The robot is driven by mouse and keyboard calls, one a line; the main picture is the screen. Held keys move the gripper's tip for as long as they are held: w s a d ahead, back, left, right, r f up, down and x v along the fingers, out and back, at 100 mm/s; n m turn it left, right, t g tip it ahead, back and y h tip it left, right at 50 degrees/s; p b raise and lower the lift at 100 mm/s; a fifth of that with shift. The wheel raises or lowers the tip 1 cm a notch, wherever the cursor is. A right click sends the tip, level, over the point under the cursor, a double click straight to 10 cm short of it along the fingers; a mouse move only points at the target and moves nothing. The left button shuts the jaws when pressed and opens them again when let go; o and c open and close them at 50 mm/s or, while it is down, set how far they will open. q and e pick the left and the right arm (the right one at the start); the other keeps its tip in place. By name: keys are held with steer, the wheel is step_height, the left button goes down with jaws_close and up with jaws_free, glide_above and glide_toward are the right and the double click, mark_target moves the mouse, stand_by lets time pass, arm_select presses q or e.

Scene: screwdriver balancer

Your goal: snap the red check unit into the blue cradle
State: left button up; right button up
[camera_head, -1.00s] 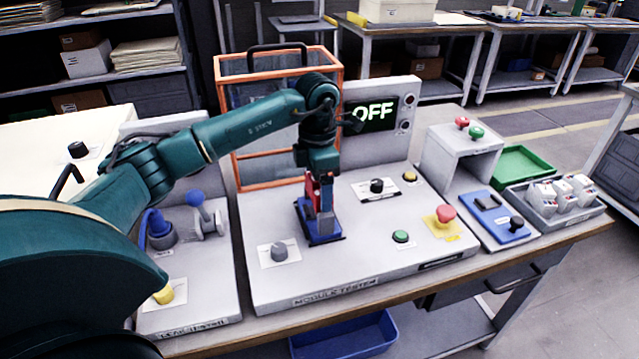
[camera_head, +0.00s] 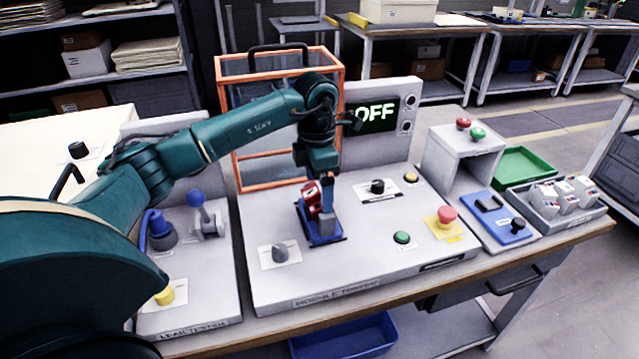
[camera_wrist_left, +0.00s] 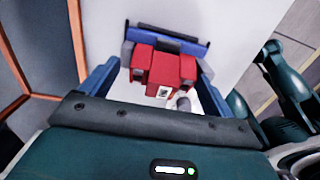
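The red check unit (camera_head: 312,200) is at the blue cradle (camera_head: 322,236) on the module tester. It leans to the left in the head view and does not stand upright. In the left wrist view the red unit (camera_wrist_left: 165,70) lies between the two blue fingers of my left gripper (camera_wrist_left: 167,62), with the blue cradle edge (camera_wrist_left: 170,36) beyond it. My left gripper (camera_head: 322,215) reaches down over the cradle. The grey fingertips are close beside the unit; whether they press on it is not clear. The unit's lower end is hidden. My right gripper is not in view.
The tester panel (camera_head: 375,265) has a grey knob (camera_head: 280,252), a black knob (camera_head: 377,186), a green button (camera_head: 402,237) and a red button (camera_head: 446,215). Its display (camera_head: 378,115) reads OFF. An orange-framed cage (camera_head: 238,130) stands behind. A tray of white units (camera_head: 556,208) is at the right.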

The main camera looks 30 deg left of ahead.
mark_target(310, 207)
arm_select(q)
steer(key=shift+o, duration=1.2)
steer(key=shift+g+y, duration=0.4)
steer(key=shift+g, duration=0.2)
steer(key=f, duration=0.1)
steer(key=s+f, duration=0.1)
steer(key=f, duration=0.1)
steer(key=s+f, duration=0.1)
steer(key=f, duration=0.1)
steer(key=shift+s+a+f, duration=0.1)
steer(key=shift+a+f, duration=0.1)
steer(key=shift+a, duration=0.15)
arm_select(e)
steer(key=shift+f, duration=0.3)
arm_select(q)
steer(key=shift+r, duration=0.15)
steer(key=r, duration=0.2)
steer(key=w+r, duration=0.1)
steer(key=r, duration=0.3)
steer(key=shift+w, duration=0.25)
step_height(310, 207, up, 12)
steer(key=t, duration=0.1)
steer(key=shift+w+r+h, duration=0.15)
steer(key=shift+w+h, duration=0.15)
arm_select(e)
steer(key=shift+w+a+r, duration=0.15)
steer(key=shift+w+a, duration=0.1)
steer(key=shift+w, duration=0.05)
arm_select(q)
steer(key=shift+d, duration=0.1)
